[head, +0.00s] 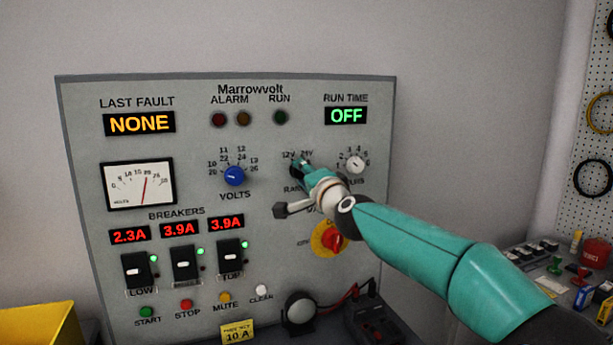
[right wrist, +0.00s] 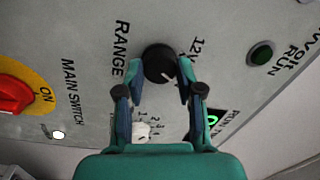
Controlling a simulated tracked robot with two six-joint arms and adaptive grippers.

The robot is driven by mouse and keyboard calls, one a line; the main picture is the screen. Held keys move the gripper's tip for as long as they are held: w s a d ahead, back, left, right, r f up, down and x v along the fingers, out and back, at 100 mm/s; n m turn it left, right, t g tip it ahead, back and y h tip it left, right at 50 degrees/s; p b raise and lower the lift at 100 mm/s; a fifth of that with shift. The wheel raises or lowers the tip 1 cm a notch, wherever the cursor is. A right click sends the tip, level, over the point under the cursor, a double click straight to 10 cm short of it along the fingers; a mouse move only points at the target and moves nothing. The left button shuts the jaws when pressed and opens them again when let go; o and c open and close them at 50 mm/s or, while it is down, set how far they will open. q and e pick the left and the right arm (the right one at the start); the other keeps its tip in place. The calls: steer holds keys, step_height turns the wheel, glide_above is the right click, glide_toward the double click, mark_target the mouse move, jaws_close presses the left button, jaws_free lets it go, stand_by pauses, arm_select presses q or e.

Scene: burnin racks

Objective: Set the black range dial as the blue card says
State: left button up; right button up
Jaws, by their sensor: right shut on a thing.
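The black range dial (right wrist: 158,62) is on the grey panel (head: 75,130), beside the word RANGE. My right gripper (right wrist: 161,68) is shut on the dial, one finger on each side. The dial's white mark points to the lower right in the right wrist view. Part of the 12V label shows by the right finger there. In the head view my right gripper (head: 302,169) covers most of the dial, below the 12V and 24V labels. I see no blue card in either view. My left gripper is out of view.
A blue volts knob (head: 235,176) is left of the range dial and a white knob (head: 355,163) right of it. The red main switch (head: 332,242) sits below. A yellow 10 A card (head: 237,332) stands at the panel's foot. Shelf items are at the right.

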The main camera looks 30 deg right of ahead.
steer(key=shift+f, duration=0.1)
steer(key=o, duration=1.2)
steer(key=shift+d, duration=0.15)
steer(key=shift+c, duration=0.2)
steer(key=shift+s, duration=0.15)
steer(key=v, duration=1.1)
steer(key=shift+s+a, duration=0.25)
steer(key=shift+s, duration=0.05)
